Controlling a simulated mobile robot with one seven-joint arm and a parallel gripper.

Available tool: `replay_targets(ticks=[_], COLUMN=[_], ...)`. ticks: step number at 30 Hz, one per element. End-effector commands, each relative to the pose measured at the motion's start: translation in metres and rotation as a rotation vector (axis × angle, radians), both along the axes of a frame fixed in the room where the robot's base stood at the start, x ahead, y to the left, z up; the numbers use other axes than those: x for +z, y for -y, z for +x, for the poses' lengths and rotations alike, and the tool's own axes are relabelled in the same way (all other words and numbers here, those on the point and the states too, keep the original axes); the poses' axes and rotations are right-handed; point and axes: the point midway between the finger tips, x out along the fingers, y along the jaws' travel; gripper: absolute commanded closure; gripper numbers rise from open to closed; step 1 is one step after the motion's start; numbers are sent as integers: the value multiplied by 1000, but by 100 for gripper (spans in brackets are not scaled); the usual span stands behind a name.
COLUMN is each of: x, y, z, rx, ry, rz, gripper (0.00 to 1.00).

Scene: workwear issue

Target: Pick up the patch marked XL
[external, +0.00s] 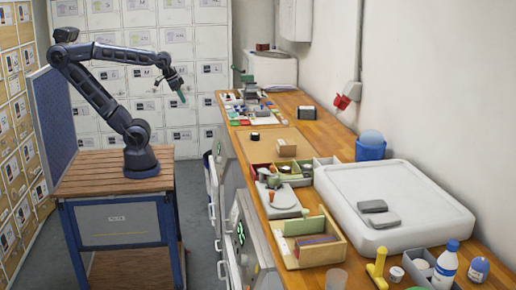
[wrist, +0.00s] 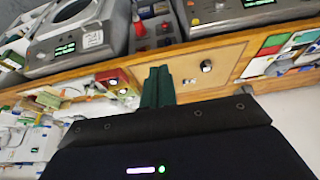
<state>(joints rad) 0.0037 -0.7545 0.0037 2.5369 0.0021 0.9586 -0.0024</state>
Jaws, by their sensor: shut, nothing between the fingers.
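My gripper (external: 182,97) is raised in the air at the left of the external view, in front of the white lockers and well away from the counter. Its dark green fingers (wrist: 158,88) are together and empty in the wrist view. Small coloured flat pieces (external: 243,118) lie at the far end of the wooden counter; similar red, green and white pieces (wrist: 276,44) show at the right of the wrist view. No XL mark can be read, so I cannot tell which piece is the XL patch.
The wooden counter (external: 304,100) runs along the right wall. The air around my gripper is clear.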

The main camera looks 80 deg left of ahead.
Motion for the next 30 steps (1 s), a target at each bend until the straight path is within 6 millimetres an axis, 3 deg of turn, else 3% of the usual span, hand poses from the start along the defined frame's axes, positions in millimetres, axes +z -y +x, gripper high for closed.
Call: replay_targets(ticks=[1, 8, 9, 20, 23, 30], x=[0, 0, 0, 4, 11, 30], y=[0, 0, 0, 0, 0, -1], z=[0, 0, 0, 7, 22, 77], rx=[0, 0, 0, 17, 52, 186], ry=[0, 0, 0, -8, -26, -90], rz=[0, 0, 0, -9, -30, -106], gripper=[94, 49, 47, 47, 47, 47])
